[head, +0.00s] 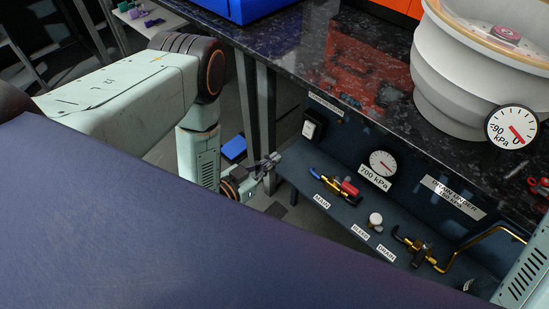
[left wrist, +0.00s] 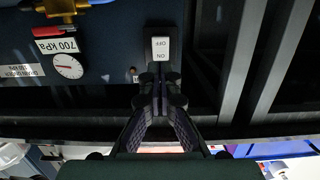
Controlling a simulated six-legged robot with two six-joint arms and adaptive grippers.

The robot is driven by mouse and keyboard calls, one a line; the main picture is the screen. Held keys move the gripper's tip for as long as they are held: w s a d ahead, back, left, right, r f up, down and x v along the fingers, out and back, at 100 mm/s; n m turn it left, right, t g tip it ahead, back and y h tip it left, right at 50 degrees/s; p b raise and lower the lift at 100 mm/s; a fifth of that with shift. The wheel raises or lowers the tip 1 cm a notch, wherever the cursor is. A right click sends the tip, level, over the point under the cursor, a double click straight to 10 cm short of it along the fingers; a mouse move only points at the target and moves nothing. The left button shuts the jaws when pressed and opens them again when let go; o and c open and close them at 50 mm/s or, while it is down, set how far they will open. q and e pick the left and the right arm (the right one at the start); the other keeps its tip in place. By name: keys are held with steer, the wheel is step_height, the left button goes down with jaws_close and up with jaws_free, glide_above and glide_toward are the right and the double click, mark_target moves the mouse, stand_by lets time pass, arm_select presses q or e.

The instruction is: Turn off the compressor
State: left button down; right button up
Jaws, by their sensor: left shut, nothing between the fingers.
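A white rocker switch (head: 309,129) in a dark housing is on the dark panel under the counter, left of the round gauge. In the left wrist view the switch (left wrist: 161,49) appears upside down, with OFF and ON lettering; I cannot tell which side is pressed. My left gripper (head: 274,160) is below and left of the switch in the head view. In the left wrist view the closed fingertips (left wrist: 160,78) are empty and overlap the switch's lower edge; contact cannot be told. My right gripper is not seen; only part of a pale arm shows at lower right.
A gauge (head: 383,163) marked 700 kPa sits right of the switch. A red-handled valve (head: 347,187), a small round knob (head: 375,220) and a brass valve (head: 415,244) sit on the ledge. The dark counter (head: 300,50) overhangs, and a table leg (head: 266,95) stands near my left arm.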

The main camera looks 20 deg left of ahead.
arm_select(q)
steer(key=b, duration=0.4)
glide_toward(309, 130)
steer(key=w+f, duration=0.1)
steer(key=w+d+f, duration=0.1)
steer(key=w, duration=0.1)
steer(key=w+f, duration=0.2)
steer(key=shift+d, duration=0.25)
steer(key=shift+w+d, duration=0.15)
steer(key=shift+w, duration=0.4)
steer(key=shift+w+d+f, duration=0.15)
steer(key=shift+w+f, duration=0.15)
steer(key=shift+w, duration=0.1)
steer(key=shift+r, duration=0.1)
steer(key=shift+s, duration=0.1)
